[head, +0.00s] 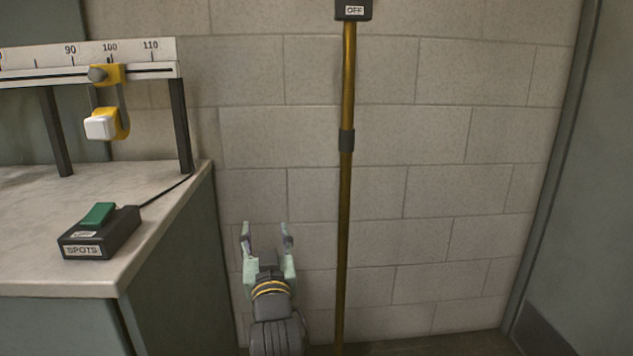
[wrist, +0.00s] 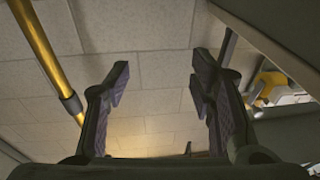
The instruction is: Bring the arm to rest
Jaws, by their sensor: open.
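My gripper (head: 267,238) is open and empty, raised in front of the block wall to the right of the counter, with its fingers pointing up in the head view. In the wrist view the two fingers (wrist: 157,85) stand well apart with only wall between them. The gripper is left of the brass pole and apart from it in the picture. It is also apart from the counter's side.
A brass pole (head: 347,200) carries a dark box marked OFF (head: 354,10). The counter (head: 150,225) at left bears a switch box marked SPOTS (head: 98,234) and a scaled rail (head: 145,58) with a yellow slider (head: 108,76). A grey door (head: 590,200) stands at right.

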